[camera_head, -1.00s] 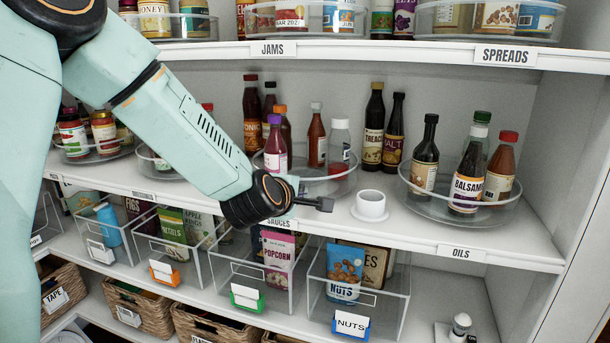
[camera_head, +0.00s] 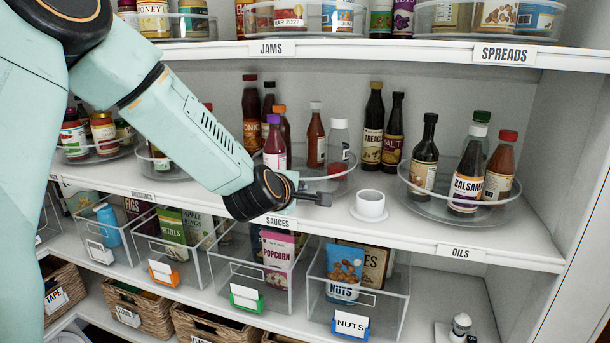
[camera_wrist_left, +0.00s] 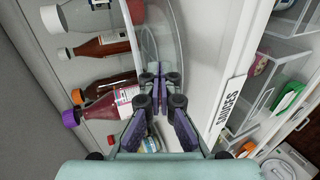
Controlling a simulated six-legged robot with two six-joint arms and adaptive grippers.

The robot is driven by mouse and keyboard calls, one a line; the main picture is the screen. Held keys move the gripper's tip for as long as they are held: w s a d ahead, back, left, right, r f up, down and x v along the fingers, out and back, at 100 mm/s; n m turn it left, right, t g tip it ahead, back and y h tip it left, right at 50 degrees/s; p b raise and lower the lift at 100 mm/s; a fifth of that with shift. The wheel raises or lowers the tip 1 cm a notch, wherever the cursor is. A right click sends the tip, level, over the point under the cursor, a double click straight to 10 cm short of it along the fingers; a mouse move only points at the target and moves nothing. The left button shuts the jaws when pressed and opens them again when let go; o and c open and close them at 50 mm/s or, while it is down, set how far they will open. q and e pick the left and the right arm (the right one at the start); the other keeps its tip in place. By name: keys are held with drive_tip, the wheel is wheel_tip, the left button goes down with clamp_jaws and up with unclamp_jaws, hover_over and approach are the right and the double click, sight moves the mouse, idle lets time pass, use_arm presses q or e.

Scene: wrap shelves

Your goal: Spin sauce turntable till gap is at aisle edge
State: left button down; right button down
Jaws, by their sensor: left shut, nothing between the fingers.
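The clear sauce turntable (camera_head: 345,179) stands on the middle shelf behind the SAUCES label (camera_head: 280,222). A purple-capped bottle (camera_head: 274,150) stands at its front left. The front stretch between the purple-capped and grey-capped bottles looks bare, partly hidden by my gripper. My left gripper (camera_head: 322,199) is shut and empty at the front rim. In the left wrist view, its fingertips (camera_wrist_left: 160,75) overlap the turntable's clear rim (camera_wrist_left: 182,45); contact is unclear. My right gripper is out of view.
A white cup on a saucer (camera_head: 370,204) stands close right of my gripper. The oils turntable (camera_head: 460,213) with several bottles is further right. Two dark bottles, one of them TREACLE (camera_head: 373,135), stand behind. Clear bins (camera_head: 250,270) sit below the shelf edge.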

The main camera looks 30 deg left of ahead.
use_arm(q)
drive_tip(key=shift+s+a+p, duration=0.35)
drive_tip(key=shift+a+p, duration=0.05)
drive_tip(key=shift+a, duration=0.2)
drive_tip(key=shift+s+a+p, duration=0.35)
drive_tip(key=shift+a, duration=0.25)
drive_tip(key=shift+d, duration=0.1)
drive_tip(key=shift+w, duration=0.1)
drive_tip(key=shift+s+a+p, duration=0.2)
drive_tip(key=shift+a+p, duration=0.65)
drive_tip(key=shift+a, duration=0.55)
drive_tip(key=shift+a+r+p, duration=0.15)
drive_tip(key=shift+a+p, duration=0.4)
drive_tip(key=shift+a, duration=0.85)
drive_tip(key=shift+s, duration=0.1)
